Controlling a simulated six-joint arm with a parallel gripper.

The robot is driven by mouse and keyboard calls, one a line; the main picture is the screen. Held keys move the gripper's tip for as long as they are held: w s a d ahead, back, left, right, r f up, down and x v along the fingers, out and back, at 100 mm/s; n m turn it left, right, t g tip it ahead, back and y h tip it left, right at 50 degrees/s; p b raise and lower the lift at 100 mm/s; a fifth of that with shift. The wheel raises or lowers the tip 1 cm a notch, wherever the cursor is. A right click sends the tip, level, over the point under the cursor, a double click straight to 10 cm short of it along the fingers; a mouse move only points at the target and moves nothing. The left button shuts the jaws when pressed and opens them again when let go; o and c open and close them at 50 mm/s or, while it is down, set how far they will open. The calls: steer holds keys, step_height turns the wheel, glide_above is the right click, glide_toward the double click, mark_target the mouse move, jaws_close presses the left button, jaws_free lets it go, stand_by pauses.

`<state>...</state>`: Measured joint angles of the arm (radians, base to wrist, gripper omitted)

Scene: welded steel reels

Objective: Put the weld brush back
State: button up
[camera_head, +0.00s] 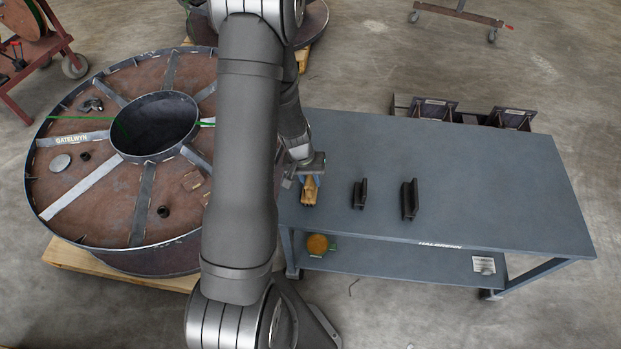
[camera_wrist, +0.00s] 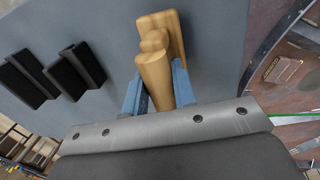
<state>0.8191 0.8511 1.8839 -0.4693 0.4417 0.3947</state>
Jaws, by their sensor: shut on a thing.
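The weld brush (camera_head: 309,194) is a pale tan wooden piece near the left end of the blue-grey worktable (camera_head: 480,190). My gripper (camera_head: 307,181) points down there and is shut on it. In the wrist view, the two blue fingers of my gripper (camera_wrist: 157,76) stand on either side of the brush (camera_wrist: 155,72). Its rounded wooden parts stick out past the fingers. Its bristles do not show clearly. I cannot tell whether it touches the tabletop or hangs just above it.
Two dark angled blocks (camera_head: 360,194) (camera_head: 410,200) stand on the worktable right of the brush. A large steel reel (camera_head: 75,190) with loose pieces lies close to the table's left end. An orange round thing (camera_head: 317,244) sits on the lower shelf. The table's right half is clear.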

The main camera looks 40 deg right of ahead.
steer(key=shift+f, duration=0.1)
steer(key=o, duration=1)
steer(key=r, duration=0.4)
steer(key=w+a+r, duration=0.1)
steer(key=r, duration=0.7)
steer(key=shift+w+a, duration=0.35)
steer(key=f, duration=0.4)
steer(key=s+d+f, duration=0.1)
steer(key=f, duration=0.7)
steer(key=shift+s+d, duration=0.35)
steer(key=shift+r, duration=0.1)
